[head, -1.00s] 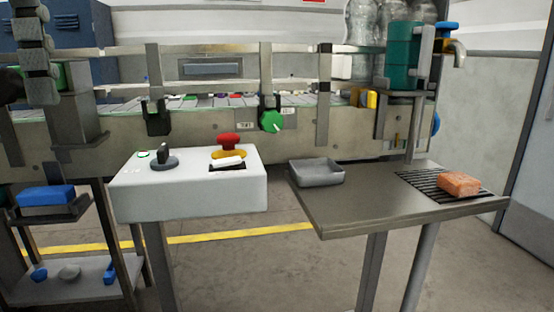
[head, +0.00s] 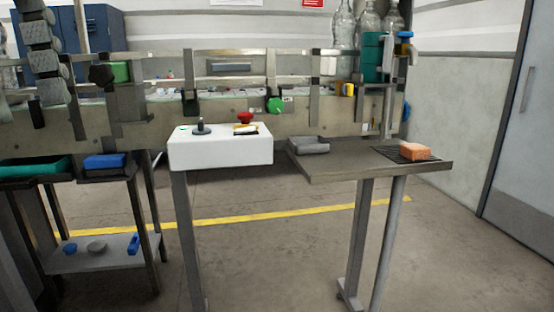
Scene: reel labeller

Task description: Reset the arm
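Neither of my grippers and no part of my arms shows in the head view, so I cannot see whether they are open or shut. A white control box (head: 220,152) stands on a post in front of the conveyor. On its top are a black knob (head: 201,127), a red mushroom button (head: 244,118) and a small yellow part (head: 244,128).
A metal side table (head: 370,169) stands right of the box, with a grey tray (head: 309,146) and an orange block (head: 415,151) on a grate. The conveyor (head: 330,122) runs behind. A shelf cart (head: 105,247) stands left. Floor in front is open.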

